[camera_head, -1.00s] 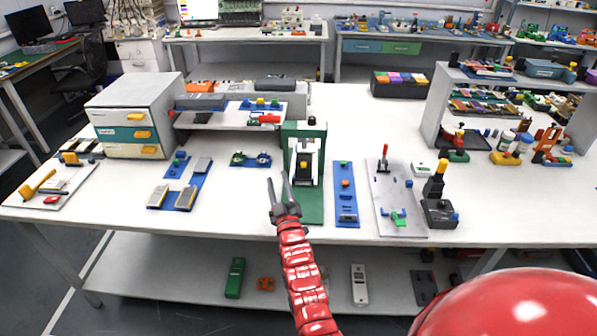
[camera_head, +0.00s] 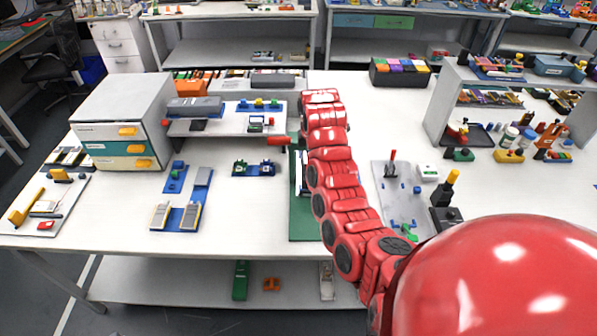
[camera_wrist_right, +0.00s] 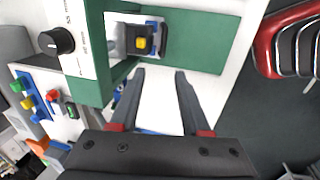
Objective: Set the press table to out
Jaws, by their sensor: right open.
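The green and white press (camera_head: 305,222) stands mid-table, mostly hidden behind my right arm in the head view. The right wrist view shows its green base (camera_wrist_right: 208,40) and its pale frame (camera_wrist_right: 80,30) with a black knob. A black block with a yellow top (camera_wrist_right: 141,41) sits in the press opening, on what looks like the press table. My right gripper (camera_wrist_right: 155,72) is open and empty, its two fingers apart and pointing towards the block, short of it. In the head view the right gripper is hidden by its own arm. My left gripper is not in view.
A red handle (camera_head: 278,141) sticks out left of the press. A shelf with parts (camera_head: 225,124) stands behind it on the left. A grey plate with a red-handled lever (camera_head: 400,205) lies right of my arm.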

